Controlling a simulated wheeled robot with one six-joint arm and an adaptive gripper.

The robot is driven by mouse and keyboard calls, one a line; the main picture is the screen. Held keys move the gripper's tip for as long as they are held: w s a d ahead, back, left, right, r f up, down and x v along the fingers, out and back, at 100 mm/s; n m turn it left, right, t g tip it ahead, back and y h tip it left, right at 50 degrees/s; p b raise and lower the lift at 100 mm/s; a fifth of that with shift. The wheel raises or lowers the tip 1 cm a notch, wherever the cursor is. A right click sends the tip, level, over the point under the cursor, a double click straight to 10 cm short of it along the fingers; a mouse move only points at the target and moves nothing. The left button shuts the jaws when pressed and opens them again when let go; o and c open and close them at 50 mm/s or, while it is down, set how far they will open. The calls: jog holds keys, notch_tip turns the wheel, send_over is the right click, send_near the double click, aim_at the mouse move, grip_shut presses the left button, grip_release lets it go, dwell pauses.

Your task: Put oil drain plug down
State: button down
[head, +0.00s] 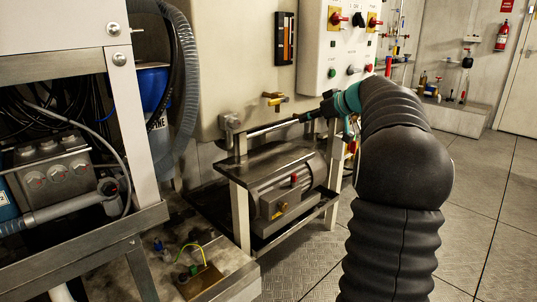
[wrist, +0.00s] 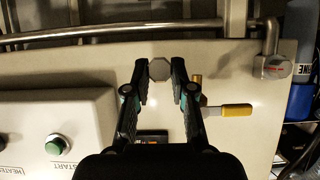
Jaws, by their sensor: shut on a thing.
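My gripper (wrist: 160,68) is shut on a small grey hexagonal piece, the oil drain plug (wrist: 159,69), between its fingertips in the wrist view. The plug's hexagonal face is towards the camera; the rest of it is hidden. In the head view my gripper (head: 310,115) reaches left from my arm, above the right part of the metal stand. The plug cannot be made out there.
A metal stand (head: 240,215) holds a grey motor unit (head: 285,185) under its dark top (head: 262,160). A horizontal pipe (wrist: 90,36) crosses the wrist view. A yellow-handled valve (wrist: 236,110) and green START button (wrist: 57,145) are near. Open floor (head: 480,220) lies right.

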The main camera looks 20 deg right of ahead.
send_over(269, 159)
jog(key=s+d, duration=0.1)
jog(key=s, duration=0.2)
notch_tip(269, 159, down, 6)
jog(key=shift+w+d+f+b, duration=0.1)
jog(key=shift+w+f+b, duration=0.1)
jog(key=shift+b, duration=0.2)
jog(key=shift+f, duration=2)
jog(key=shift+f+b, duration=0.35)
jog(key=shift+b, duration=0.35)
jog(key=c, duration=1)
grip_release()
jog(key=shift+s, duration=0.1)
jog(key=shift+f, duration=0.1)
